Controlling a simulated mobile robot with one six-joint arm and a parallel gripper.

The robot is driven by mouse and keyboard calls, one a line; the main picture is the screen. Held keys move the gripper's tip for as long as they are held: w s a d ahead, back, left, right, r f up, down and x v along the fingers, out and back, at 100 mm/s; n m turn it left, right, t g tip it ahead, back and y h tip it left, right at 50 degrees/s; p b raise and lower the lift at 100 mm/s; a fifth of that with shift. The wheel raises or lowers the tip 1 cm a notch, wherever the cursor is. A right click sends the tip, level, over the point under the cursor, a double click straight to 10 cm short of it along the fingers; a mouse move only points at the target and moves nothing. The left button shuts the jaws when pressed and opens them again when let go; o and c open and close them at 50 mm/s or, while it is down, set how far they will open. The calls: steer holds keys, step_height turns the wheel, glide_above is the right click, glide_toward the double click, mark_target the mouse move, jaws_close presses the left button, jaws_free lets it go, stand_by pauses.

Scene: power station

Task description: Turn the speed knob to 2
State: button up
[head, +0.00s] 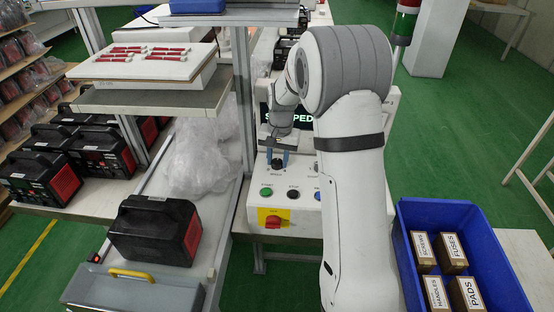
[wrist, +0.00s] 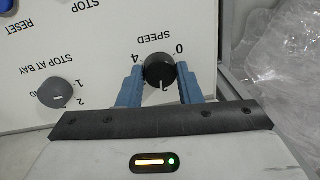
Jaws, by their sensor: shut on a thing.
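The black speed knob (wrist: 159,70) is on the white control panel (wrist: 60,30), under the label SPEED. The scale shows 4 at the picture's left, 0 at the right and 2 below. A light mark at the knob's lower edge appears to lie towards the 2, but it is small and hard to read. My gripper (wrist: 158,84) has its blue fingers on both sides of the knob, shut on it. In the head view my gripper (head: 278,158) reaches down to the panel, and the knob is mostly hidden by the fingers.
A grey STOP AT BAY knob (wrist: 56,93) sits beside the speed knob. The panel has a green button (head: 266,191), a black button (head: 293,191) and a red switch on yellow (head: 273,221). The display (head: 300,116) is partly hidden by my arm. Clear plastic bags (head: 198,158) lie left.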

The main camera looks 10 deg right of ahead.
mark_target(279, 161)
steer(key=shift+w+r+n, duration=0.2)
steer(key=shift+n, duration=0.6)
steer(key=o, duration=1)
steer(key=shift+s+f, duration=0.1)
steer(key=shift+f, duration=0.05)
steer(key=shift+c, duration=0.2)
steer(key=r, duration=0.8)
steer(key=shift+d+b, duration=0.2)
steer(key=shift+b, duration=0.1)
